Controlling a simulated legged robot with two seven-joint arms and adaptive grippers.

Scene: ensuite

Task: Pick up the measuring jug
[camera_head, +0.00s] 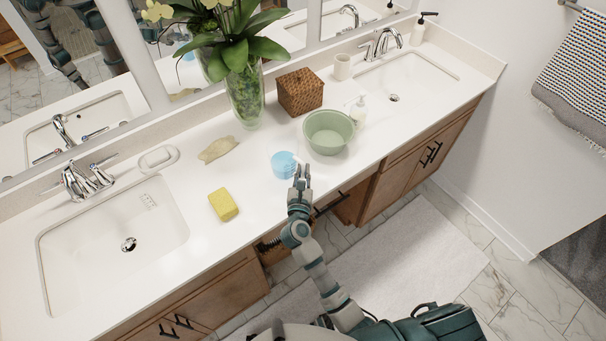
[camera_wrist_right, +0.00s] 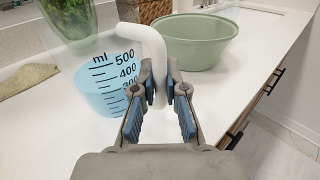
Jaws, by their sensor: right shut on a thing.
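The measuring jug (camera_head: 284,163) is clear, with blue contents and a white handle. It is upright at the front of the white counter; I cannot tell whether its base touches the counter. In the right wrist view the jug (camera_wrist_right: 105,85) shows black ml marks, and its handle (camera_wrist_right: 150,42) runs down between my fingers. My right gripper (camera_head: 302,170) reaches it from the front edge. In the wrist view the right gripper (camera_wrist_right: 162,88) is shut on the handle, whose lower part is partly hidden by the fingers. My left gripper is not in view.
A green bowl (camera_head: 328,132) stands close right of the jug. A yellow sponge (camera_head: 223,204) lies to the left, a driftwood-like piece (camera_head: 218,149) behind it. Sinks are on both sides.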

